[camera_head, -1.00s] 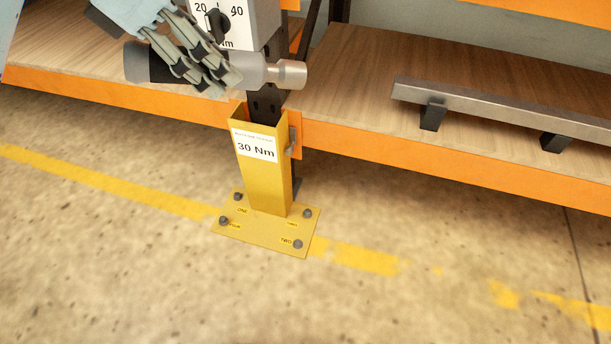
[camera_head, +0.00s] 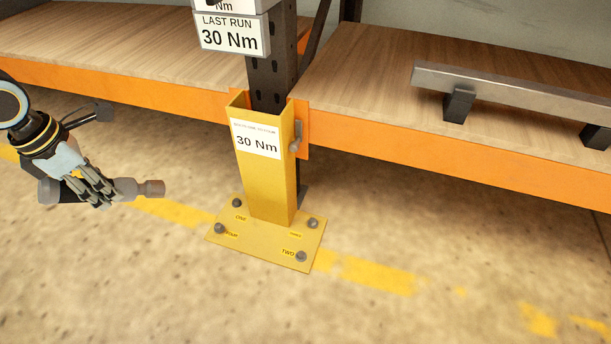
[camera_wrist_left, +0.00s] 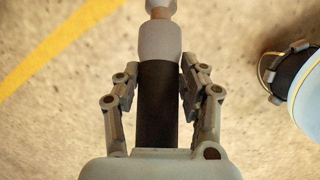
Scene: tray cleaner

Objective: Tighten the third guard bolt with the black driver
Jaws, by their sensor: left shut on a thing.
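My left gripper (camera_head: 100,188) is shut around the black driver (camera_head: 130,190) in the head view, low at the left, apart from the yellow guard. The yellow post guard (camera_head: 263,190) has a bolt at each base-plate corner. The third bolt (camera_head: 313,223) is at the right rear corner; its label is too small to read surely. Bolt TWO (camera_head: 301,256) is at the right front. My right gripper is out of view.
The guard's label (camera_head: 257,141) reads 30 Nm. A sign on the post (camera_head: 231,33) reads LAST RUN 30 Nm. Orange-edged shelves (camera_head: 390,148) stand behind, with a metal rail (camera_head: 515,88) on the right one. The floor in front of the guard is clear.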

